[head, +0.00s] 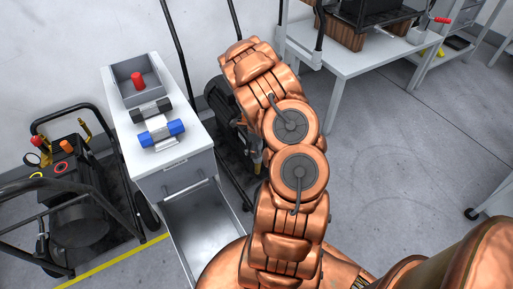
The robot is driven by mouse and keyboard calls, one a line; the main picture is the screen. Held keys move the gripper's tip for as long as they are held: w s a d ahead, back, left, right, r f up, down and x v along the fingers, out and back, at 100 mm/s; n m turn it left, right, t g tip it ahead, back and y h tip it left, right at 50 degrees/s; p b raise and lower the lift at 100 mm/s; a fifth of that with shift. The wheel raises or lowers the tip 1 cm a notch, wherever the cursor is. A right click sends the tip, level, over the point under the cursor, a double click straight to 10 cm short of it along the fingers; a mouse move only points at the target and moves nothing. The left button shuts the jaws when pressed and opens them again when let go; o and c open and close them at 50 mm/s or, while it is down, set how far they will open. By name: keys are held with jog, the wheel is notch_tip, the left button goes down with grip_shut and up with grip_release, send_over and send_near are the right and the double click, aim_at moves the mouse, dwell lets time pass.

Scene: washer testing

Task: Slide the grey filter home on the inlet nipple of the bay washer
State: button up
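My copper arm rises through the middle of the head view, and its end is hidden behind its own links. My gripper cannot be made out. No grey filter can be picked out for certain. A dark grey-ended cylinder (138,116) lies on the white cabinet, with a blue-ended one (176,127) in front of it. A black wheeled machine (216,96) stands behind my arm, mostly hidden. I cannot tell whether it is the bay washer. No inlet nipple shows clearly.
The white cabinet (190,160) has an open lower drawer (205,225). A grey bin (120,78) on it holds a red cylinder (138,80). A black-framed pressure washer (85,215) stands at left. A white table (355,58) stands at the back.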

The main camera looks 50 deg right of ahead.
dwell(0.3)
notch_tip(320, 180, up, 12)
dwell(0.7)
dwell(0.5)
